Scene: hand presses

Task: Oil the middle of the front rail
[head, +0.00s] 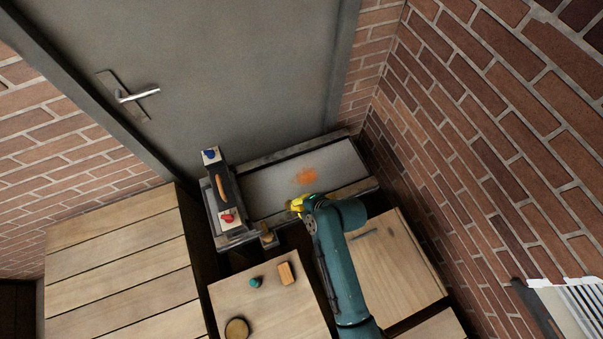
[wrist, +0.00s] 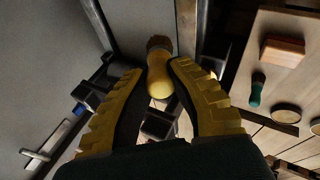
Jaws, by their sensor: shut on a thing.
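The press bed (head: 258,186) is a grey plate with a long rail on its near side, the front rail (head: 352,188). The front rail (wrist: 187,28) also shows as a brownish strip in the wrist view. My gripper (head: 296,205) is over the near side of the bed, close to the rail's middle. In the wrist view my gripper (wrist: 158,68) is shut on a yellow rounded thing (wrist: 160,82) with a brown tip, which looks like an oiler. The tip is beside the rail; I cannot tell whether it touches.
A dark carriage with an orange handle (head: 222,189) and red and blue knobs stands at the bed's left end. An orange patch (head: 305,176) marks the plate. A wooden top in front holds an orange-brown block (head: 287,273), a green piece (head: 256,282) and a round disc (head: 237,328).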

